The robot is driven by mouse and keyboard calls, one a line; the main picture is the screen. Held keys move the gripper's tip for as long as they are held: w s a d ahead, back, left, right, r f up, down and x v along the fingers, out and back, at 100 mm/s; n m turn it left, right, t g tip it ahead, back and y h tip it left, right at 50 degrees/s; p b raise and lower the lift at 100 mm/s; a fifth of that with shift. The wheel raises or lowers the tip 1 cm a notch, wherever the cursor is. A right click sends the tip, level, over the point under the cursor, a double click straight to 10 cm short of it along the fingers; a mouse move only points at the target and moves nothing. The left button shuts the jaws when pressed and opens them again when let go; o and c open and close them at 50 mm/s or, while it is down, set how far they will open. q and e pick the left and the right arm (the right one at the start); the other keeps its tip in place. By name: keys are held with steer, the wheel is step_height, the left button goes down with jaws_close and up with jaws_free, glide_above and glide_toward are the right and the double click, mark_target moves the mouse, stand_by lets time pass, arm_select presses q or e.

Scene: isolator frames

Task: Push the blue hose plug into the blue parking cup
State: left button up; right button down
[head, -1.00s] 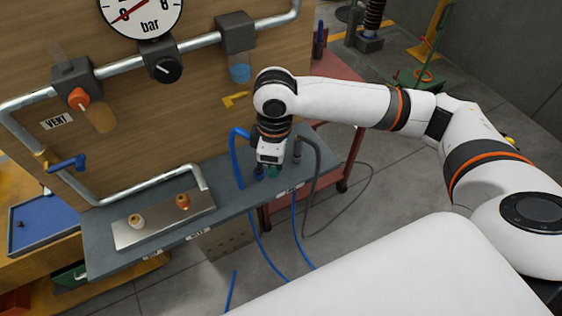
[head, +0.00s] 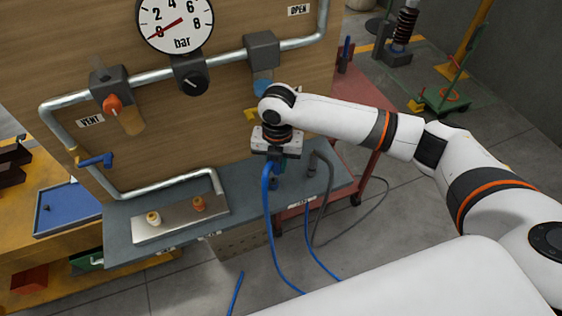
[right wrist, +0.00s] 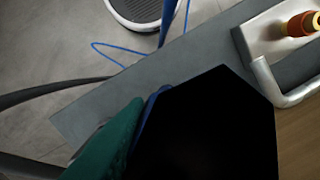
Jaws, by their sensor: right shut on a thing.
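My right gripper (head: 276,158) is above the right part of the grey shelf, shut, with the blue hose (head: 267,195) rising to its fingertips. The blue plug is mostly hidden between the fingers; a blue edge of it shows beside the green fingertip in the right wrist view (right wrist: 152,104). A small dark blue form, seemingly the blue parking cup (head: 281,182), stands on the shelf just below the gripper. I cannot tell whether plug and cup touch. My left gripper is not in view.
A grey hose (head: 326,168) loops from a fitting on the shelf (head: 240,215) just right of the gripper. A metal plate (head: 180,222) with two small fittings lies to the left. The wooden panel with pipes and gauge (head: 175,22) stands close behind.

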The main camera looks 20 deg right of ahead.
mark_target(273, 166)
steer(key=n, duration=0.2)
steer(key=w+n, duration=0.1)
steer(key=n, duration=0.1)
steer(key=shift+w+a+f+p, duration=0.1)
steer(key=shift+a+f+p, duration=0.05)
steer(key=shift+f+p, duration=0.2)
steer(key=shift+w+a+f+n+b, duration=0.15)
steer(key=shift+f+n+b, duration=0.1)
steer(key=shift+f+n, duration=0.3)
steer(key=shift+w+d+f+n+b, duration=0.1)
steer(key=shift+f+n+b, duration=0.2)
steer(key=shift+n, duration=0.4)
steer(key=shift+w+a+f+n+b, duration=0.1)
steer(key=shift+w+f+n+b, duration=0.1)
steer(key=shift+f+n, duration=0.4)
steer(key=shift+p, duration=0.6)
steer(key=shift+f+b, duration=0.9)
steer(key=shift+f, duration=0.6)
steer(key=c, duration=1.1)
jaws_free()
steer(key=shift+c, duration=0.2)
